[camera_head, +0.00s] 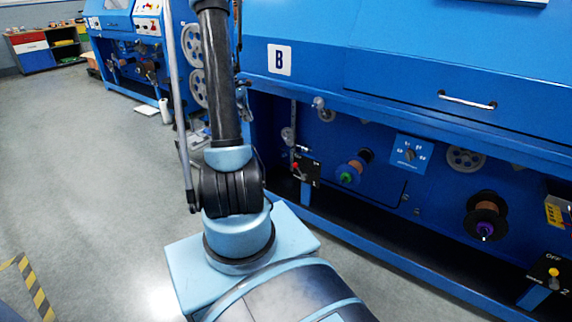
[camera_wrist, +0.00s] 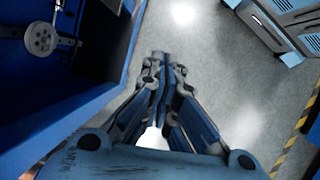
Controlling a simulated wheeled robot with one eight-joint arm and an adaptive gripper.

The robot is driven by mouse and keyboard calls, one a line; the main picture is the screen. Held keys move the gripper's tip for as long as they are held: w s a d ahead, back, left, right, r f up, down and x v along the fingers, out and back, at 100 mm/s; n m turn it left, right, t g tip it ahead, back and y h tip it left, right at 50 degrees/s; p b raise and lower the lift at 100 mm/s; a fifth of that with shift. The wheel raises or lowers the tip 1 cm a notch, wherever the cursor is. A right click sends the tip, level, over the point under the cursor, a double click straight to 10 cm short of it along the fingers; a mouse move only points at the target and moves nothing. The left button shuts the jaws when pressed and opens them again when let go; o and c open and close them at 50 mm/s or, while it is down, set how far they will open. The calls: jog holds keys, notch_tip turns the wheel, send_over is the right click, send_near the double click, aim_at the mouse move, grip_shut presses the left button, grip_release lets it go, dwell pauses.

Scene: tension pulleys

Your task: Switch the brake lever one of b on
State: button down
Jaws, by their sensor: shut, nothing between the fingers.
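The blue machine marked B (camera_head: 279,60) fills the right of the head view. A small black box with a red-tipped lever (camera_head: 296,167) sits low at its left end, just right of my arm; I take it for brake lever one, but its lettering is too small to read. A second box with a yellow-knobbed lever (camera_head: 553,272), marked OFF and 2, is at the lower right. My gripper (camera_wrist: 162,60) shows in the wrist view, its fingers together and empty over grey floor. Neither lever is recognisable in the wrist view.
Spools (camera_head: 486,216), pulleys (camera_head: 467,158) and a dial panel (camera_head: 410,152) sit in the machine's recess. In the wrist view, a pulley (camera_wrist: 40,39) and blue frame stand left of my gripper. Another blue machine (camera_head: 120,50) stands behind. The floor at left is open.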

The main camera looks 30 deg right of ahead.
jog(key=w+d+f+g, duration=0.1)
jog(key=w+d+f, duration=0.1)
jog(key=d+f, duration=0.5)
jog(key=w+d+f+n+g, duration=0.1)
jog(key=d+f, duration=0.6)
jog(key=f, duration=0.7)
jog(key=shift+w+f+n+g, duration=0.3)
jog(key=shift+w+f, duration=0.05)
jog(key=s+d+f, duration=0.4)
jog(key=s+f, duration=0.3)
jog(key=s, duration=0.1)
jog(key=shift+d, duration=0.3)
jog(key=shift+d, duration=0.1)
jog(key=shift+s, duration=0.1)
